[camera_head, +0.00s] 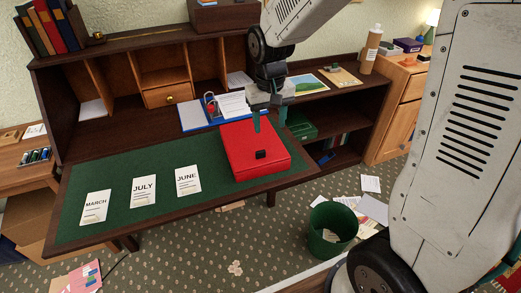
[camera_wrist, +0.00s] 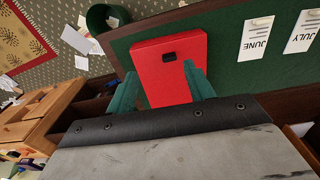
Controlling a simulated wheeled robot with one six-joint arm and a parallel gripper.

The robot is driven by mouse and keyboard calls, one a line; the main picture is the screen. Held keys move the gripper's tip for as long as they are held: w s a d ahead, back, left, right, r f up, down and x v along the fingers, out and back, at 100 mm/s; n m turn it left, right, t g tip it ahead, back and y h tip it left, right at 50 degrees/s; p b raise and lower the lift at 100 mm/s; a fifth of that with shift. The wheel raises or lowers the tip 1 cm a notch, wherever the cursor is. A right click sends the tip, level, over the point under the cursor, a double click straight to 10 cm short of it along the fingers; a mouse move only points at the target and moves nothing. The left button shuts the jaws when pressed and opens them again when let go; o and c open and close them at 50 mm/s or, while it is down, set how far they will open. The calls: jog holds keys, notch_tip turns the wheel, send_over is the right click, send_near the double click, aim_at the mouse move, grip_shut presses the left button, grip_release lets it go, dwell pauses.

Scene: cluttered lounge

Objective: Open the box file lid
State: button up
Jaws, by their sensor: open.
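The red box file (camera_head: 252,155) lies on the green desk top with its lid shut. A black latch (camera_head: 261,155) sits near its front edge. In the wrist view the box file (camera_wrist: 165,80) shows between and beyond my fingers, with the latch (camera_wrist: 169,57) at its far end. My gripper (camera_head: 270,119) is open and empty, fingers pointing down above the back part of the box file. In the wrist view my gripper (camera_wrist: 160,85) has its two green fingers spread apart. I cannot tell whether the fingers touch the lid.
MARCH (camera_head: 95,207), JULY (camera_head: 144,191) and JUNE (camera_head: 188,180) cards lie on the desk's green surface (camera_head: 115,175). An open blue lever-arch file (camera_head: 213,110) lies behind the box file. A green bin (camera_head: 330,228) and loose papers are on the floor at right.

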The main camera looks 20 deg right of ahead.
send_over(260, 151)
notch_tip(260, 151, down, 7)
jog(key=shift+a+r, duration=0.1)
notch_tip(260, 151, down, 8)
jog(key=shift+r, duration=0.1)
jog(key=shift+c, duration=0.3)
